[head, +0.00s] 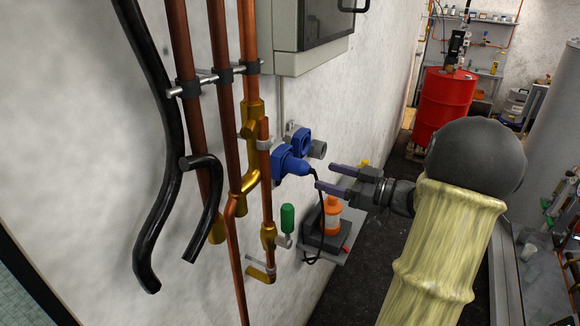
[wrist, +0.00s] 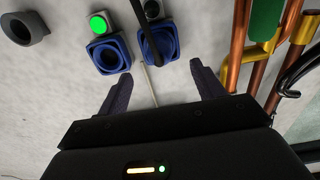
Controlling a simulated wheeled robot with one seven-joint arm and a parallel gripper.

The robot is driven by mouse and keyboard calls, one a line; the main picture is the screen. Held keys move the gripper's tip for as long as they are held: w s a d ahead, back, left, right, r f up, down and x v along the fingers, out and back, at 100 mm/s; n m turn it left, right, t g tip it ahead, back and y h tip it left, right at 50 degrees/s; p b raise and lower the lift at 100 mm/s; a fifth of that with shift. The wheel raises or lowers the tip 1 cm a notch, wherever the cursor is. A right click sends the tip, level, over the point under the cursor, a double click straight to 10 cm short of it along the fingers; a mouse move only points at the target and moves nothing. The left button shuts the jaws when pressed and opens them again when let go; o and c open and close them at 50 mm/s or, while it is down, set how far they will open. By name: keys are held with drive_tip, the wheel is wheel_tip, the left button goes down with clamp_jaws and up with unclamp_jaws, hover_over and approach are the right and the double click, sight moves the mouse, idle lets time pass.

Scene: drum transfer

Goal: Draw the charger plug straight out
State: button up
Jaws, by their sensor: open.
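The blue charger plug (head: 290,161) sits at a blue wall socket, with a black cable hanging from it towards a charger (head: 322,231) on a small shelf. In the wrist view the cable (wrist: 173,36) crosses in front of the right-hand blue fitting (wrist: 158,45); where plug and socket meet is unclear. A second blue socket (head: 301,140) is beside it; in the wrist view this socket (wrist: 107,54) has a green light above. My gripper (head: 332,176) is open and empty, fingers pointing at the plug and apart from it. Its fingers also show in the wrist view (wrist: 162,84).
Copper pipes (head: 229,130) and black hoses (head: 157,150) run down the wall left of the plug. A grey cabinet (head: 300,45) hangs above. An orange-capped bottle (head: 332,207) and a green handle (head: 287,218) are below. A red drum (head: 444,100) stands far back.

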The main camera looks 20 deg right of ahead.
sight(310, 171)
drive_tip(key=shift+x, duration=4.6)
drive_tip(key=shift+d, duration=0.1)
clamp_jaws()
drive_tip(key=shift+s+d, duration=0.1)
drive_tip(key=shift+v, duration=1.55)
drive_tip(key=shift+s, duration=0.1)
drive_tip(key=shift+v, duration=1.2)
